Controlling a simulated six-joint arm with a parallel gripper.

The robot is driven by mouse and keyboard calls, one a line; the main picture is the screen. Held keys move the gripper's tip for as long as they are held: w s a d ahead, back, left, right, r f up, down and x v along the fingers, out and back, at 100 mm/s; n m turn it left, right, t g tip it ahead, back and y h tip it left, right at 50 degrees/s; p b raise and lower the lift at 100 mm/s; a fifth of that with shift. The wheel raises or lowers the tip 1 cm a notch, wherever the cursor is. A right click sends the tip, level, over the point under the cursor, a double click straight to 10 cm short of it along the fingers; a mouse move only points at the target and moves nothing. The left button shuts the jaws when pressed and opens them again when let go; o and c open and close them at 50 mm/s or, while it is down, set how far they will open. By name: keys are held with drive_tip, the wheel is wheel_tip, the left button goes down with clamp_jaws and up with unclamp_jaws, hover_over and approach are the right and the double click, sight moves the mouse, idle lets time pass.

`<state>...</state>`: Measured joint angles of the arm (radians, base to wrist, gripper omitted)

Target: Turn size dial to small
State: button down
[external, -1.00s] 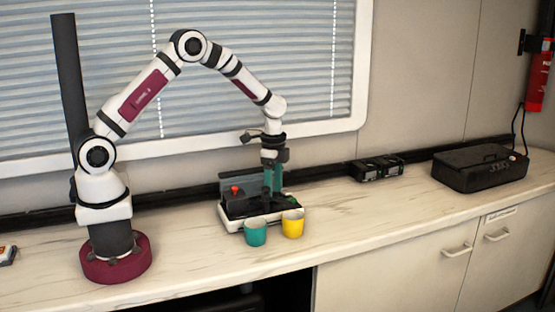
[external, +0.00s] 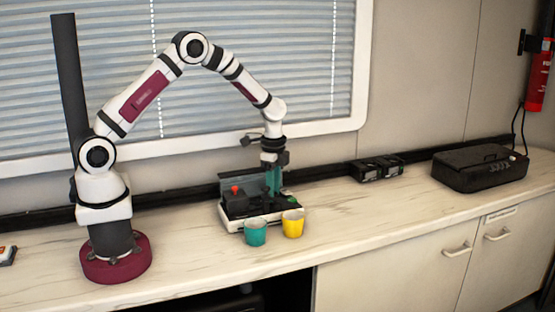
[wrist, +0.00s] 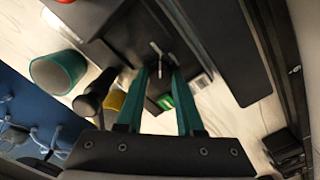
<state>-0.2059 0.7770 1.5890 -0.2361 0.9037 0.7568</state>
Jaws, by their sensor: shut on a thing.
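A black and white machine (external: 238,208) stands on the counter, and its dark top panel (wrist: 122,30) fills the upper middle of the wrist view. My gripper (external: 272,193) points straight down over the right part of the machine. In the wrist view its two teal fingers (wrist: 160,70) are shut on a small dark dial with a pale line mark (wrist: 156,48). The fingers hide much of the dial, and I cannot read its setting. A green button (wrist: 165,101) lies close beside the fingers; it also shows in the external view (external: 293,199).
A teal cup (external: 255,234) and a yellow cup (external: 293,224) stand in front of the machine. A red button (external: 235,190) is on its left. A black handle (wrist: 97,93) sticks out near the cups. A black case (external: 480,168) sits far right.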

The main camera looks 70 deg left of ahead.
drive_tip(key=shift+m, duration=0.3)
drive_tip(key=m, duration=0.9)
idle(0.6)
